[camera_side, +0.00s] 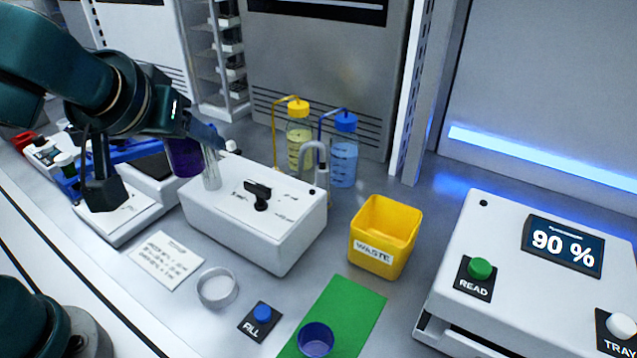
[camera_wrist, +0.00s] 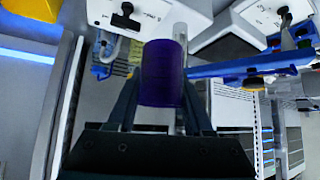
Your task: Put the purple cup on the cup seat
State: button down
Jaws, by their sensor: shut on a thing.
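A dark purple cup (camera_side: 184,158) is held up at the left in the side view. My gripper (camera_side: 198,135) is shut on it. In the wrist view the purple cup (camera_wrist: 162,72) sits between the two fingers of my gripper (camera_wrist: 162,104). In the side view the cup is left of a clear tube (camera_side: 212,172) on the white box; I cannot tell whether they touch. A low whitish ring (camera_side: 217,288), perhaps the cup seat, lies empty on the bench, in front of the white box and clear of my gripper.
A blue-violet cup (camera_side: 316,340) stands on a green mat (camera_side: 352,308). A white box with a black knob (camera_side: 258,194), a yellow waste bin (camera_side: 384,238), a FILL button (camera_side: 262,314), a printed card (camera_side: 164,259) and a reader (camera_side: 520,270) occupy the bench. Capped bottles (camera_side: 344,155) stand behind.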

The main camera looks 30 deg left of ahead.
jog(key=s+f+n+g+y, duration=0.3)
jog(key=f+n+g+y, duration=0.25)
jog(key=n, duration=0.35)
send_over(217, 288)
jog(key=a, duration=0.2)
jog(key=shift+t+h, duration=0.35)
jog(key=f, duration=0.9)
jog(key=shift+w+d, duration=0.15)
jog(key=shift+w, duration=0.15)
jog(key=shift+f, duration=2.3)
jog(key=shift+c, duration=1.5)
grip_release()
jog(key=shift+f, duration=0.1)
